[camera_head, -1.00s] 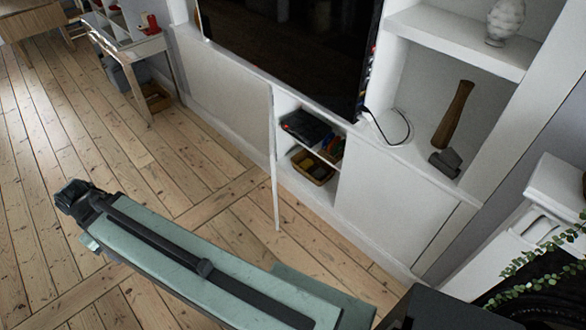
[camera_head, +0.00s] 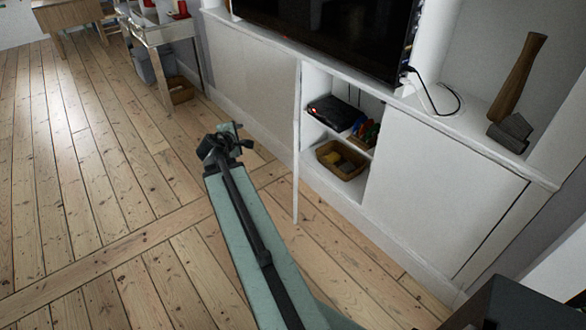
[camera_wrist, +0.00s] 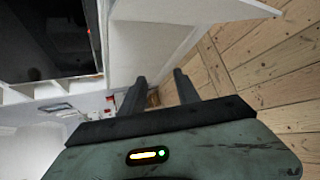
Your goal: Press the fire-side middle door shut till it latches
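The open white cabinet door (camera_head: 296,150) stands out from the cabinet front at the left side of the opening, seen almost edge-on in the head view. My gripper (camera_head: 229,138) is over the floor to the left of this door, apart from it, on the side away from the opening. In the wrist view my gripper (camera_wrist: 160,90) has two dark fingers spread with a gap and nothing between them. A pale panel (camera_wrist: 150,45) fills the area beyond the fingers there; I cannot tell which door it is.
The open compartment holds a black box (camera_head: 335,112) and a basket (camera_head: 342,160). Closed white panels flank it, left (camera_head: 245,75) and right (camera_head: 430,190). A hammer (camera_head: 517,95) stands on the ledge beside the television (camera_head: 335,30). Floorboards (camera_head: 110,170) are clear on the left.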

